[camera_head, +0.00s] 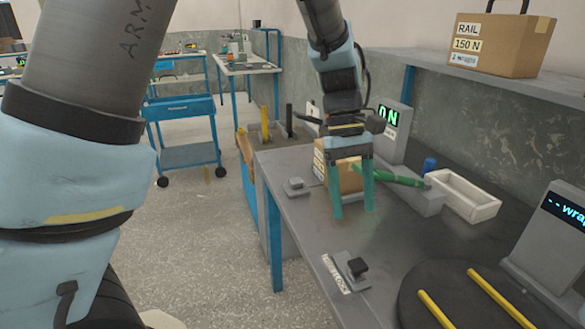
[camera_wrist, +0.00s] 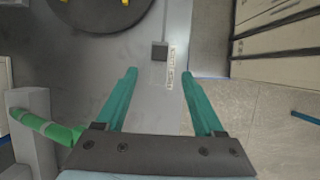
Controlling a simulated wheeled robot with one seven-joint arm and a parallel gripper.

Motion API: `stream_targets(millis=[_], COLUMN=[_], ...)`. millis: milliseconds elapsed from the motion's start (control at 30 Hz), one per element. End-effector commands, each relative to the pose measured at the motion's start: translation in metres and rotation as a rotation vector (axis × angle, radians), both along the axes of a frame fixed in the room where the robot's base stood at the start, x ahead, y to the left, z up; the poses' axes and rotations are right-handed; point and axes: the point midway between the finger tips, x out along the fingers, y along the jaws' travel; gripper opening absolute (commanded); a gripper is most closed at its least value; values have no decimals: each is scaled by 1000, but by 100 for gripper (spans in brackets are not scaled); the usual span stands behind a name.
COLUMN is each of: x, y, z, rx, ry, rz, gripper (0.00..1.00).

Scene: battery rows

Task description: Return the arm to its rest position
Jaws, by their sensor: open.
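My gripper (camera_head: 352,190) hangs over the grey workbench (camera_head: 300,225) with its green fingers pointing down. The fingers are spread apart with nothing between them. In the wrist view my gripper (camera_wrist: 158,85) is also open and empty, above bare bench top. A cardboard box (camera_head: 348,177) stands behind the fingers in the head view and is partly hidden by them. My arm reaches in from the top of the head view, and a large blue and grey link of it fills the left side.
A green cylindrical part (camera_head: 398,179) on a grey block lies close right of the fingers. A white tray (camera_head: 464,196), a display reading "0 N" (camera_head: 389,119) and a dark round plate (camera_head: 450,300) with yellow bars are on the bench. A shelf with a box (camera_head: 500,45) overhangs right.

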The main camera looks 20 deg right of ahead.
Motion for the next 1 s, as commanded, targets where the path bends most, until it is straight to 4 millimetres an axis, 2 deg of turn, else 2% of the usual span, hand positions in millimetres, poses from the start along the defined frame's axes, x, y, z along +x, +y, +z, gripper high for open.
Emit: stream_targets(millis=[167, 267, 367, 500, 600, 800, 900, 1000], x=[6, 28, 62, 105, 125, 141, 139, 136], y=[6, 26, 64, 133, 184, 280, 316, 340], z=[0, -1, -3, -7, -10, -14, -15, -16], rx=[-5, -23, -51, -84, -95, -86, -71, -58], ry=[-8, -37, -91, -193, -268, -411, -466, -504], rz=[4, 20, 37, 46, 41, 15, -4, -22], gripper=[70, 70, 70, 70, 70, 70, 70, 70])
